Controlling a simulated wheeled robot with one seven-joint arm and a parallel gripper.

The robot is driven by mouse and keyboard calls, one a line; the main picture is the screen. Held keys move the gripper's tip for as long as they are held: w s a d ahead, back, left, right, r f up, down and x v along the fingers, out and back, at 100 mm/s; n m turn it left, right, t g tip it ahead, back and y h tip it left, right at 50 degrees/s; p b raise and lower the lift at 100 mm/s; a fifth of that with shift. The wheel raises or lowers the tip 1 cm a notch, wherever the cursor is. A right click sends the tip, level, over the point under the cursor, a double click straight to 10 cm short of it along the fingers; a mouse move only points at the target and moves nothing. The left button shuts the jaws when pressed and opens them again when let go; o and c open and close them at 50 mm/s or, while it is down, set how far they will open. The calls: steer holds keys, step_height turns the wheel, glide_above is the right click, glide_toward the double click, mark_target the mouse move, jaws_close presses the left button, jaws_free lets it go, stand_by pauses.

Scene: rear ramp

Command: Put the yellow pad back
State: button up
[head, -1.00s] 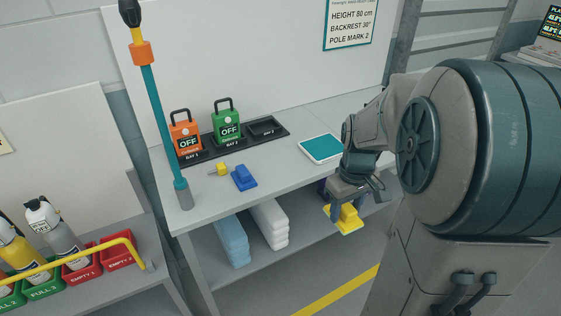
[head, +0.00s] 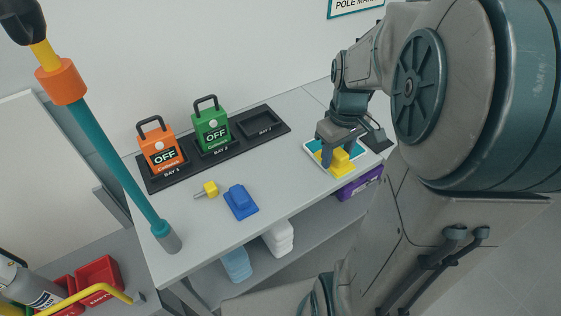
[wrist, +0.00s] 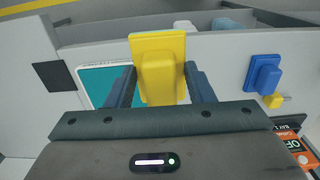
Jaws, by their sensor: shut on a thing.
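The yellow pad (head: 340,161) has a flat base with a raised block on it. My gripper (head: 338,146) is shut on the raised block. In the head view the pad overlaps the front of a white-rimmed teal panel (head: 312,146) on the counter; I cannot tell whether they touch. In the wrist view the pad (wrist: 158,62) is between the two fingers, with the teal panel (wrist: 100,86) to its left. A similar blue pad (head: 240,201) lies on the counter to the left.
A black rack (head: 218,146) at the back holds an orange unit (head: 160,149) and a green unit (head: 211,129); its right bay (head: 260,122) is empty. A small yellow plug (head: 210,188) lies near the blue pad. A teal pole (head: 120,172) stands at the counter's left end. A purple thing (head: 360,184) is on the shelf below.

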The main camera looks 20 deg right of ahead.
steer(key=w+a+f, duration=0.2)
steer(key=a, duration=0.1)
steer(key=w+a+f+p, duration=0.1)
steer(key=w+a+f, duration=0.1)
steer(key=a, duration=0.1)
steer(key=w+a+f, duration=0.2)
steer(key=a+f, duration=0.1)
steer(key=a, duration=0.1)
steer(key=shift+w, duration=0.1)
steer(key=shift+f+p, duration=0.35)
steer(key=shift+f, duration=1.6)
steer(key=shift+d+f, duration=0.1)
steer(key=shift+f, duration=0.15)
steer(key=o, duration=1)
steer(key=shift+o, duration=0.2)
